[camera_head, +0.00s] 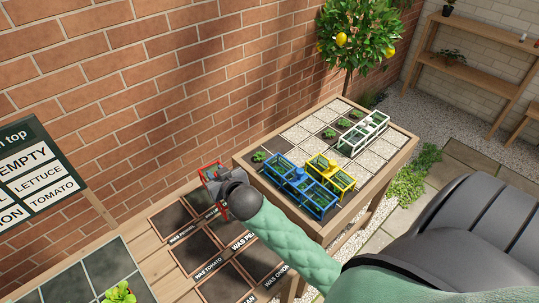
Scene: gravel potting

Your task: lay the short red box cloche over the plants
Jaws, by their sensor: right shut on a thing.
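The red box cloche (208,170) is a small red frame at the tip of my right gripper (222,186). My right gripper is shut on it and partly hides it. The cloche is just left of the raised planting table (243,165), above the lower deck. Small green plants stand in the table's squares: one (259,156) near the left corner, and a row of several (344,123) towards the back. A blue cloche (318,205), a yellow cloche (346,181) and a white cloche (374,125) also stand on the table. My left gripper is out of view.
A brick wall (130,110) runs behind the table. Labelled dark trays (196,247) lie on the wooden deck below. A sign (40,172) stands at the left and a lemon tree (368,35) behind the table. Pale gravel squares (297,134) on the table are bare.

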